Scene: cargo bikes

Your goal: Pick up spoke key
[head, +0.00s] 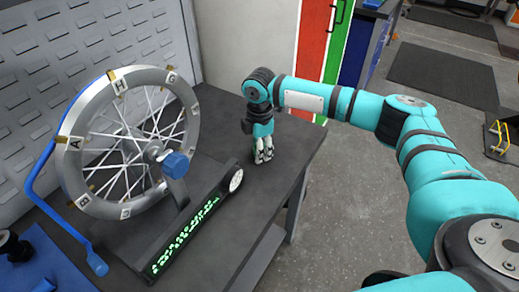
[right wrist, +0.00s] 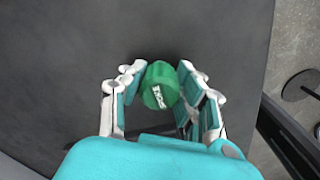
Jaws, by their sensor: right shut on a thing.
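A small green round spoke key (right wrist: 160,86) with white lettering sits between the fingers of my right gripper (right wrist: 159,75) in the right wrist view. The fingers are shut on it, one on each side. In the head view my right gripper (head: 263,157) points down at the dark workbench top, near its back right part. The key is hidden by the fingers there, and I cannot tell whether it still touches the bench.
A spoked wheel (head: 78,178) with lettered tags stands in a truing stand on the workbench (head: 272,190), left of my right gripper. The bench's right edge is close to the gripper.

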